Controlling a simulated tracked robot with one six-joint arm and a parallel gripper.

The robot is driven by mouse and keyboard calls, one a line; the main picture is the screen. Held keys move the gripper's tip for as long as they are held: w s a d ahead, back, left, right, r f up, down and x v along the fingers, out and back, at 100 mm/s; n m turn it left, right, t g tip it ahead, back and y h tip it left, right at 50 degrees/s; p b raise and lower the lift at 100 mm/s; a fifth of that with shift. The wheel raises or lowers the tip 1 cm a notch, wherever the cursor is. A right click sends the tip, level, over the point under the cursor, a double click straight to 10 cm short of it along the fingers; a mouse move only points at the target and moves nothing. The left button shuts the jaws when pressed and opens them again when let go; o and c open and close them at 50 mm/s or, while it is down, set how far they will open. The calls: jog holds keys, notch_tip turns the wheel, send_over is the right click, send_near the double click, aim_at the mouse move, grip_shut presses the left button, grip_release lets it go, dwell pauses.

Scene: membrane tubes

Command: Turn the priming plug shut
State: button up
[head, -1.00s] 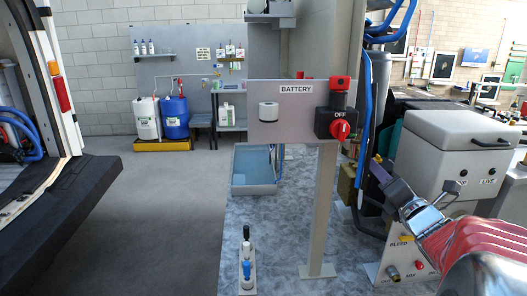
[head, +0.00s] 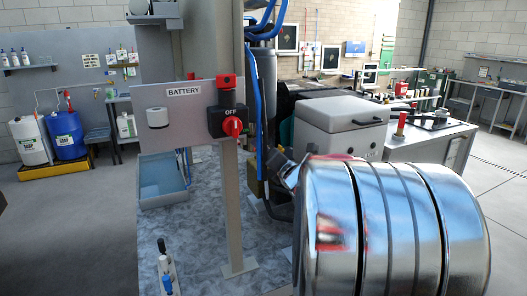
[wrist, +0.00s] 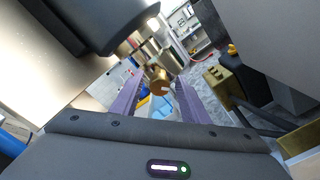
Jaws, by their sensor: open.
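In the wrist view my gripper (wrist: 157,98) is open, its two purple fingers spread apart. A small brass, round-ended fitting (wrist: 158,80) shows between and beyond the fingers; it may be the priming plug, but I cannot be sure. No finger visibly touches it. My shiny arm link covers the area below that box.
The battery panel (head: 150,125) with a red OFF switch (head: 232,127) stands on a post left of my gripper. A grey lidded box (head: 340,120) is behind my arm. A blue hose (head: 260,110) hangs close by. A brass block (wrist: 222,80) is right in the wrist view.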

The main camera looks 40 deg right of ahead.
jog(key=shift+c, duration=0.5)
grip_shut()
